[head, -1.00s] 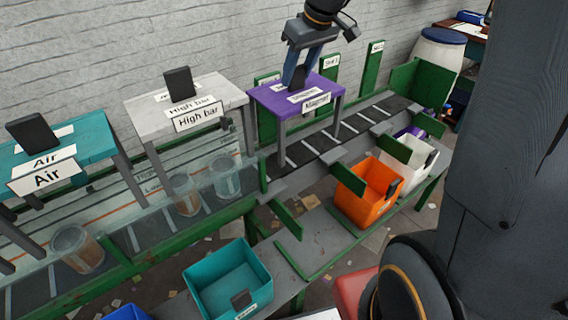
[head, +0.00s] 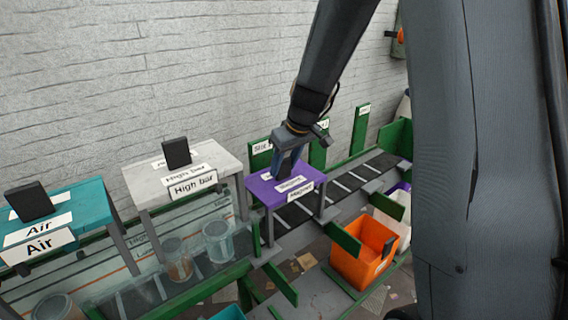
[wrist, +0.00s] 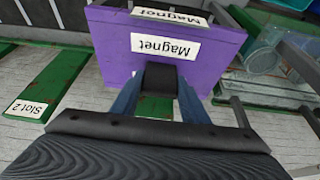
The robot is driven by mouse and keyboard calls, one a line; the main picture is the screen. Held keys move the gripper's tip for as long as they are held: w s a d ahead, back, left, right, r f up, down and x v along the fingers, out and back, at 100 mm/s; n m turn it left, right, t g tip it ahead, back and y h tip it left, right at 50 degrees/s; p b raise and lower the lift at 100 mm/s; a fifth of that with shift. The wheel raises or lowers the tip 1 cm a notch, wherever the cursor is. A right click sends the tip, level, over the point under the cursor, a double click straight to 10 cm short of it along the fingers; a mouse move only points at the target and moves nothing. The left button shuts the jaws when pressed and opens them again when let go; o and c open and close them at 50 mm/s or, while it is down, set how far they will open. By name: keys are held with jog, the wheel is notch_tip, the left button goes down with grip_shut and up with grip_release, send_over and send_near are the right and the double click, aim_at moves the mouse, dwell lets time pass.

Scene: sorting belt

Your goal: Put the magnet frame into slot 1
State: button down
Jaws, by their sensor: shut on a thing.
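The magnet frame (head: 304,178) has a purple top, grey legs and white Magnet labels; its top also shows in the wrist view (wrist: 215,48). My gripper (head: 285,172) is shut on the dark block on its top; the wrist view shows the fingers (wrist: 160,90) on both sides of this block. The frame looks upright at the belt, in front of a green board (head: 260,158) whose label reads Slot, its number hidden or too small. I cannot tell whether its feet touch down. The Slot 2 board (wrist: 40,92) stands to the left in the wrist view.
The white High bar frame (head: 215,158) and the teal Air frame (head: 88,207) stand to the left. Clear cups (head: 218,240) are on the belt beside them. Orange (head: 350,262) and white (head: 392,222) bins are at the right. More green boards (head: 360,130) line the wall side.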

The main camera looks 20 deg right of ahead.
jog(key=shift+f, duration=0.1)
jog(key=c, duration=1)
grip_release()
jog(key=shift+c, duration=0.2)
jog(key=shift+r, duration=0.25)
jog(key=b+v, duration=0.3)
jog(key=v, duration=0.8)
jog(key=s+a+f+m+g+h, duration=0.1)
jog(key=s+f+m, duration=0.1)
jog(key=s+f, duration=0.5)
jog(key=s+f+m+g, duration=0.1)
jog(key=s+f+m, duration=0.1)
jog(key=s+f, duration=0.6)
jog(key=s, duration=0.5)
jog(key=shift+s+a+g+h, duration=0.2)
jog(key=shift+a+g+h, duration=0.2)
